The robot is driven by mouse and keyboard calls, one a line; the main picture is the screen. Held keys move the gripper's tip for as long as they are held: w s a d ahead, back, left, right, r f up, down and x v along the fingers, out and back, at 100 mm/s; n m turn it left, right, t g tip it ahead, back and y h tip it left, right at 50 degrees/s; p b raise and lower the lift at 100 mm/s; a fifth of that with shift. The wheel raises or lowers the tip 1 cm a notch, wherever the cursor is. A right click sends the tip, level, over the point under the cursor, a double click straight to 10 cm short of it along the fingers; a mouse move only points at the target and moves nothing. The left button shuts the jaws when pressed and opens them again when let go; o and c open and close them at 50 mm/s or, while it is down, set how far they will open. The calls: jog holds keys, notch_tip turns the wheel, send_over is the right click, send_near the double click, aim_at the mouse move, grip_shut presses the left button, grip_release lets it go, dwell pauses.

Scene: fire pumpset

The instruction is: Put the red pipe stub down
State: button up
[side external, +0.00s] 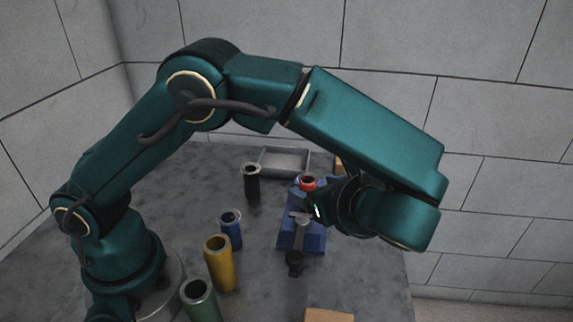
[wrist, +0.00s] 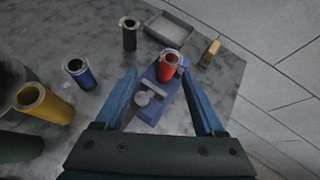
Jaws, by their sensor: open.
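The red pipe stub (wrist: 169,68) stands upright at the far end of the blue pumpset (wrist: 156,105) in the wrist view. In the side view only its red top (side external: 308,183) shows above the blue pumpset (side external: 288,238); my wrist partly hides the area. My gripper (wrist: 161,76) is open, with one blue finger on each side of the stub in the wrist view. Gaps show between the fingers and the stub. I cannot tell the gripper's exact height over it.
Black (side external: 251,183), blue (side external: 231,229), yellow (side external: 219,262) and green (side external: 200,300) pipe stubs stand to the left on the grey table. A grey tray (wrist: 170,30) lies at the back, with a tan block (wrist: 210,53) beside it. Another tan block (side external: 328,315) is at the front.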

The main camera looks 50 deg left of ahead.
jog(key=s+a+r+n+t+h, duration=0.1)
jog(key=s+n+h, duration=0.4)
jog(key=n, duration=0.5)
jog(key=s+a+r+n+h, duration=0.3)
jog(key=s+n+h, duration=0.3)
jog(key=s+n, duration=0.2)
jog(key=shift+r+n+t, duration=0.15)
jog(key=shift+n+t, duration=0.25)
jog(key=shift+n, duration=0.8)
